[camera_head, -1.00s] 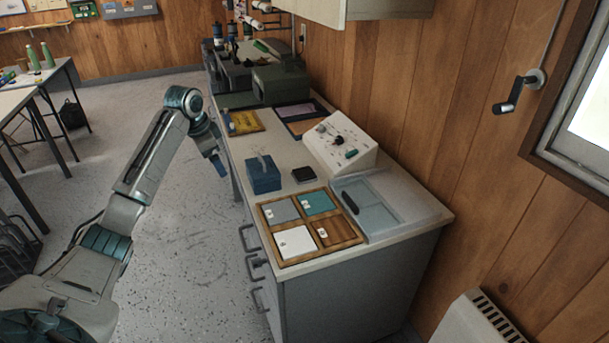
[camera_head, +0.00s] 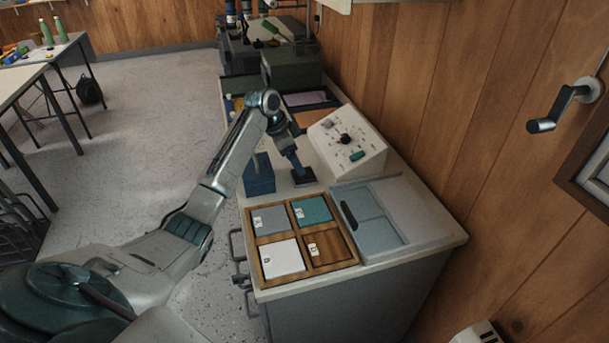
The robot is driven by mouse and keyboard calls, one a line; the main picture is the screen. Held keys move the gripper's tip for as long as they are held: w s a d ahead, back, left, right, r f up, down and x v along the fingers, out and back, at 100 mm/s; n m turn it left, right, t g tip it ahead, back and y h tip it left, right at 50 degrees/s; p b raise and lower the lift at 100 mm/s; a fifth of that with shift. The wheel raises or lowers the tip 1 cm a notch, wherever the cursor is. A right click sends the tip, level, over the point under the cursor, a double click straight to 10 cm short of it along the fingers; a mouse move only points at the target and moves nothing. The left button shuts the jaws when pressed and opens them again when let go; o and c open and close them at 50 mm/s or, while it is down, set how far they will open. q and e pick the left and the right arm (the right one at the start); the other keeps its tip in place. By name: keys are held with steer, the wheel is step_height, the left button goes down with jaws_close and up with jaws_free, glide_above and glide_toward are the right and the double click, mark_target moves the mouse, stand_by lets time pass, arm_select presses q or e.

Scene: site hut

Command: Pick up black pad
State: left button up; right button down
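The black pad (camera_head: 304,180) is a small dark square lying on the counter between the blue box and the sloped white control panel. My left gripper (camera_head: 298,170) points down right at the pad, its tip overlapping the pad's upper part. The fingers are small and seen edge-on, so I cannot tell whether they are open or shut, or touching the pad. Part of the pad is hidden behind the gripper. My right gripper is not in view.
The blue box (camera_head: 259,180) stands close left of the gripper. The white control panel (camera_head: 350,166) is close on the right. A wooden tray (camera_head: 351,258) with coloured squares and a clear-lidded grey case (camera_head: 415,238) lie in front. Green cases (camera_head: 290,70) stand behind.

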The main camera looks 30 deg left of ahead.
arm_select(q)
steer(key=x, duration=0.5)
steer(key=shift+f, duration=0.35)
steer(key=shift+w+f, duration=0.2)
steer(key=shift+f, duration=0.25)
steer(key=c, duration=1.1)
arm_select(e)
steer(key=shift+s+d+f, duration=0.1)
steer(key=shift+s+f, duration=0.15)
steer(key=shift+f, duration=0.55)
arm_select(q)
step_height(320, 180, up, 10)
steer(key=shift+r, duration=0.1)
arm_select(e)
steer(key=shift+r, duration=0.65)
